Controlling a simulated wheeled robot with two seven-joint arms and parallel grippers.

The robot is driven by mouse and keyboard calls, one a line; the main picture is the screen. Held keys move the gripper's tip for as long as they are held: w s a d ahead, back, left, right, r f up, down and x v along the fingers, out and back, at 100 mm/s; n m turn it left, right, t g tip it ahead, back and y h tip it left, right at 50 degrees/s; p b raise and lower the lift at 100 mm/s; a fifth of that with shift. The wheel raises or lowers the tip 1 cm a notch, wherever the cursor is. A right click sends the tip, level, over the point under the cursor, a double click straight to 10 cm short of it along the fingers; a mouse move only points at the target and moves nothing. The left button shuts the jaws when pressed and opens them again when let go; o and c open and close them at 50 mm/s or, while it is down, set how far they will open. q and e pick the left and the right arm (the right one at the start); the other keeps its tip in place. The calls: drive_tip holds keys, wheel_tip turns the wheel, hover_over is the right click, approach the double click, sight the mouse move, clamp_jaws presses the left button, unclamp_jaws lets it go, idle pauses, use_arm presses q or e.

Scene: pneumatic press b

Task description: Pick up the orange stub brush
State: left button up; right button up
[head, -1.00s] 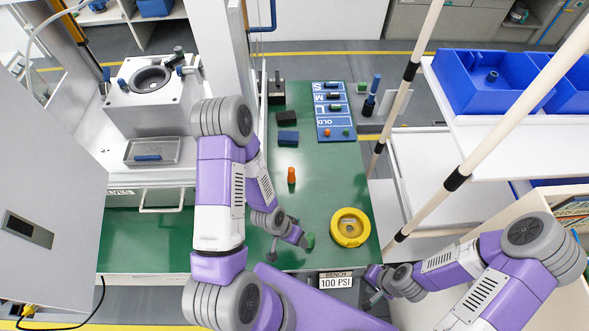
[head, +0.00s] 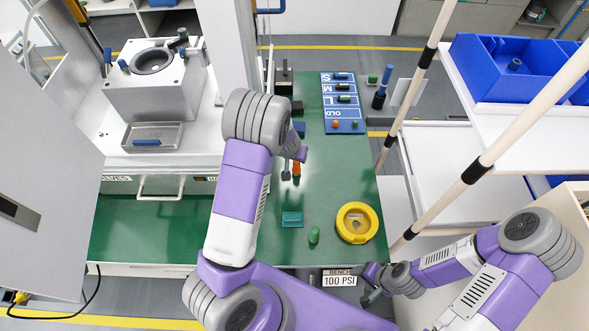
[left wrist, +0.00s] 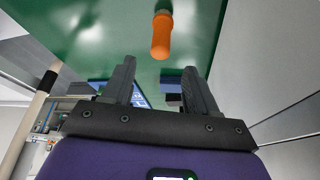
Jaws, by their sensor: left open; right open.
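The orange stub brush (head: 296,169) stands on the green bench top, partly hidden by my left gripper in the head view. In the left wrist view it is an orange rounded cylinder (left wrist: 161,38) with a darker end, just beyond the fingertips and roughly centred between them. My left gripper (left wrist: 159,66) is open with nothing between its fingers. My right gripper (head: 371,290) is open and low at the front right of the bench, away from the brush.
A green stub (head: 314,235), a teal block (head: 292,219) and a yellow round gauge (head: 357,223) lie nearer the front. A blue labelled board (head: 343,105) is farther back. The press (head: 157,85) stands left. Bare green bench lies right of the brush.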

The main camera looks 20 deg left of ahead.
use_arm(q)
drive_tip(key=b+x, duration=0.1)
drive_tip(key=x, duration=0.6)
drive_tip(key=shift+f+b, duration=0.15)
drive_tip(key=shift+b, duration=0.2)
drive_tip(key=shift+c, duration=0.3)
clamp_jaws()
wheel_tip(320, 180, up, 10)
drive_tip(key=p, duration=0.3)
